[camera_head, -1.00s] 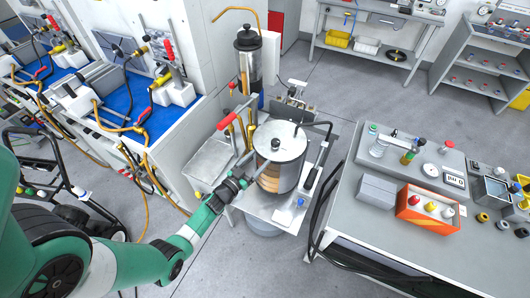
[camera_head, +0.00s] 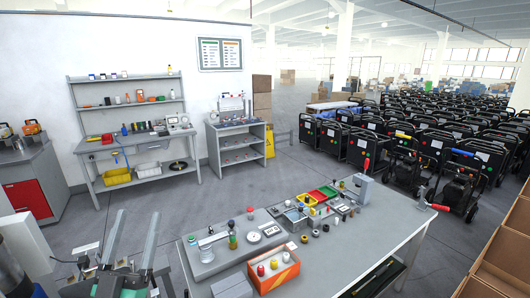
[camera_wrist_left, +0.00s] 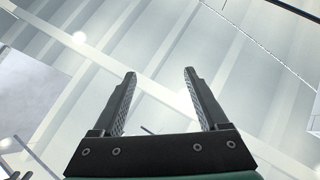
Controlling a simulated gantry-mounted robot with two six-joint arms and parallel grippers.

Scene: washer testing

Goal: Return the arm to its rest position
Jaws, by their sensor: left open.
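My left gripper (camera_head: 136,216) is at the lower left of the head view, its two fingers pointing up and spread apart. In the left wrist view the same gripper (camera_wrist_left: 160,74) is open, with nothing between its ridged fingers. Behind it in that view is only the pale ceiling with its beams and lights. In the head view the gripper appears in front of the grey floor, left of the workbench (camera_head: 345,250). My right gripper does not show in either view now.
The workbench carries a grey test unit (camera_head: 230,249), an orange box (camera_head: 274,278) and small colored trays (camera_head: 316,196). A shelved bench (camera_head: 140,173) and a shelf unit (camera_head: 240,144) stand at the back. Rows of black wheeled machines (camera_head: 440,150) fill the right. Open floor lies between the benches.

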